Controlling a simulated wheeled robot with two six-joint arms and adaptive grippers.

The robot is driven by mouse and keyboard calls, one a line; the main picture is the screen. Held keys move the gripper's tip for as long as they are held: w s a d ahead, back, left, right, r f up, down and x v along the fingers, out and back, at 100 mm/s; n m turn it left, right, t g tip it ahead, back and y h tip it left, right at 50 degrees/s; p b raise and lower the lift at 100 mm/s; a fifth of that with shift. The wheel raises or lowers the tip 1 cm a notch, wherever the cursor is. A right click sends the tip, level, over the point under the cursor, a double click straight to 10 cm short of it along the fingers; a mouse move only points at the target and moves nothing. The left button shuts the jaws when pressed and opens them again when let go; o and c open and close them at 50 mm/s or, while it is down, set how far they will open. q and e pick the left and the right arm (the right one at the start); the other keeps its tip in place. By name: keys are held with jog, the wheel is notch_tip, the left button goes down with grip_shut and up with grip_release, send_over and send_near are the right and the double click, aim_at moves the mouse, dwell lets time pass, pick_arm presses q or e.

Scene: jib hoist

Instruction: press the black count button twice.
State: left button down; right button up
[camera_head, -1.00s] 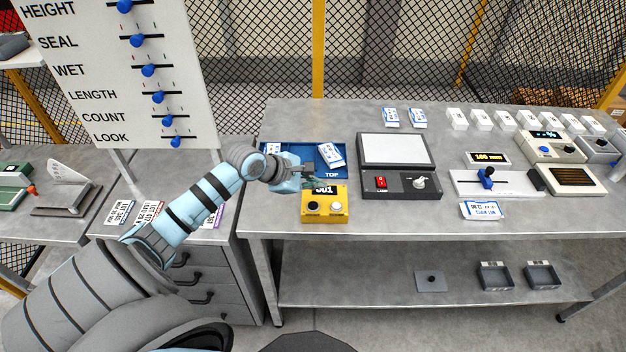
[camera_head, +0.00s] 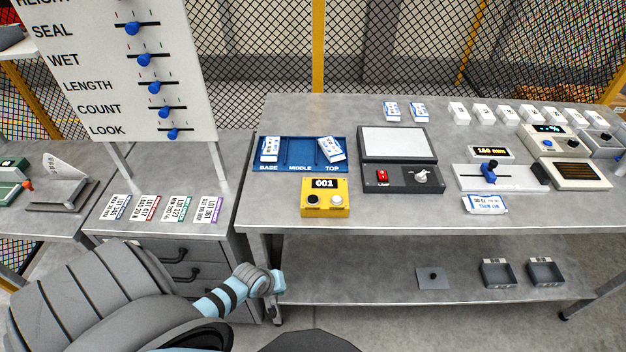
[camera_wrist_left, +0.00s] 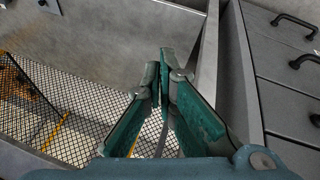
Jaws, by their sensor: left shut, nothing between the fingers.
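The yellow counter box (camera_head: 325,208) stands at the front left of the main bench, its display (camera_head: 324,184) reading 001. On its top face, the black count button (camera_head: 311,199) is on the left and a white button (camera_head: 338,200) is on the right. Nothing covers either button. My left arm's wrist (camera_head: 262,280) is low in front of the bench, below and left of the box and well apart from it. In the left wrist view my left gripper (camera_wrist_left: 160,75) is shut and empty, with its fingertips together. My right gripper is not in view.
Drawers (camera_head: 188,272) and the bench's lower shelf (camera_head: 350,265) are near my left arm.

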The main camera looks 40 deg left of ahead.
pick_arm(q)
jog(key=s+d+f+m+g, duration=0.1)
jog(key=s+d+f+m, duration=0.1)
jog(key=s+f, duration=0.3)
jog(key=s+d+f+m+g+b, duration=0.1)
jog(key=s+d+f+m, duration=0.2)
jog(key=s, duration=0.9)
jog(key=s+d+f+m+g+b, duration=0.1)
jog(key=s+d+f+m, duration=0.2)
jog(key=s+f+m, duration=0.2)
jog(key=s+f, duration=0.3)
jog(key=f, duration=0.1)
jog(key=shift+s+g, duration=0.3)
jog(key=shift+s, duration=0.1)
